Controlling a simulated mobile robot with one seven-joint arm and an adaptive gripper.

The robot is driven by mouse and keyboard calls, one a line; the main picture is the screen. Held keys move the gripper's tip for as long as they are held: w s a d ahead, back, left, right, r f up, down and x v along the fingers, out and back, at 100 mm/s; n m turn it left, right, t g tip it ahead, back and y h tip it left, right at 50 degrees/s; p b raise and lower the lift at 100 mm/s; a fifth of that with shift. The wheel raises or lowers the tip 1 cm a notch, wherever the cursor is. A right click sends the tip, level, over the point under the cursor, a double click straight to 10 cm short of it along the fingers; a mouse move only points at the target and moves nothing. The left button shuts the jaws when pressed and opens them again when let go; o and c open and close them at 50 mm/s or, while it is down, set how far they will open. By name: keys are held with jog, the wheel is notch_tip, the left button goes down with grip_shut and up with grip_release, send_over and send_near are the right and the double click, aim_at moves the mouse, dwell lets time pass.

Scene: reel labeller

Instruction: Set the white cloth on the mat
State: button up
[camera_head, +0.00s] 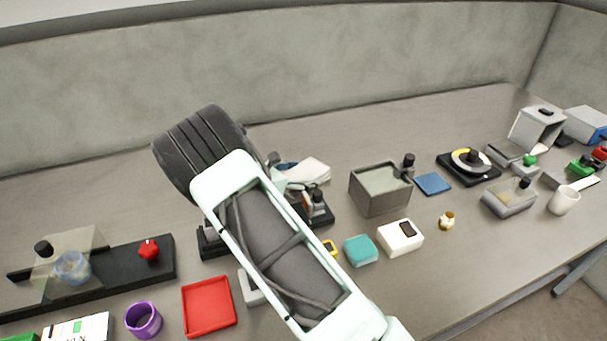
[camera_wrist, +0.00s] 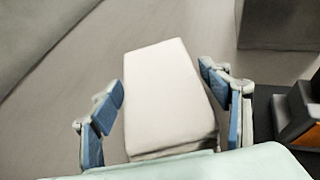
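The white cloth (camera_wrist: 168,95) is a thick folded pad lying on the table. It also shows in the head view (camera_head: 311,171), behind my arm and partly hidden by it. My gripper (camera_wrist: 165,115) is open, with its blue-padded fingers on either side of the cloth's near part. A gap shows on both sides, wider on the left. In the head view my gripper (camera_head: 283,175) is mostly hidden by my own arm. A flat blue square (camera_head: 432,184), which looks like the mat, lies bare on the table to the right of the grey bin.
An open grey bin (camera_head: 380,191) stands between the cloth and the blue square. A black dial device (camera_head: 470,164) lies beyond the square. A dark fixture (camera_wrist: 293,112) stands close right of my gripper. A teal block (camera_head: 360,250) and white box (camera_head: 400,237) lie nearer the front.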

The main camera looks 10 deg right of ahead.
jog(key=shift+o, duration=0.8)
jog(key=shift+r, duration=0.1)
